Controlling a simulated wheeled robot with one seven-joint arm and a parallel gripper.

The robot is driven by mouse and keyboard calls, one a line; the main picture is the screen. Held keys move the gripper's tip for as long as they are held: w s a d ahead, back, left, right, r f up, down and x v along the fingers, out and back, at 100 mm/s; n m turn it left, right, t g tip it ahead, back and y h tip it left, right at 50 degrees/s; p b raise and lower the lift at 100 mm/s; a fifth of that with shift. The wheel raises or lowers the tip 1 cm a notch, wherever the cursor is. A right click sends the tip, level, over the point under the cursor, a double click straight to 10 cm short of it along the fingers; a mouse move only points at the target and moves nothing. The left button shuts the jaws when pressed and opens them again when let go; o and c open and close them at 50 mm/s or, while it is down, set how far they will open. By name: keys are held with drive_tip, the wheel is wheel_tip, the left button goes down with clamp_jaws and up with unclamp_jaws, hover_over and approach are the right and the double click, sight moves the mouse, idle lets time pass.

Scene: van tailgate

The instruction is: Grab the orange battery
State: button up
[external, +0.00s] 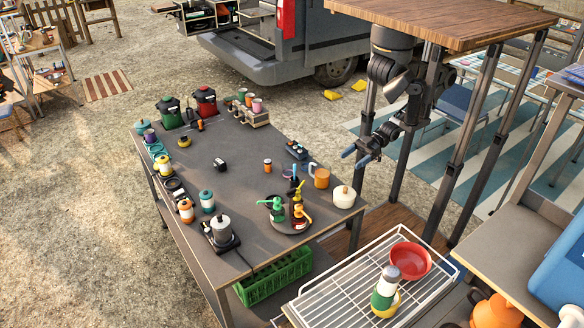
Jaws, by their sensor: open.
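A small orange cylinder (267,166) stands upright on the grey table (235,190), right of its middle. It looks like the orange battery, but it is too small for me to be certain. My gripper (356,156) hangs from the arm beyond the right side of the table, apart from the cylinder and to its right. Its two blue-tipped fingers are spread, with nothing between them.
An orange mug (321,177), a white lidded pot (344,196) and a round tray (285,226) of bottles stand near the table's right end. A black box (220,164) is left of the cylinder. A wooden top (450,25) overhangs my arm. Bare tabletop surrounds the cylinder.

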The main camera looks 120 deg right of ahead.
idle(0.3)
drive_tip(key=shift+c, duration=1.4)
drive_tip(key=shift+w, duration=0.1)
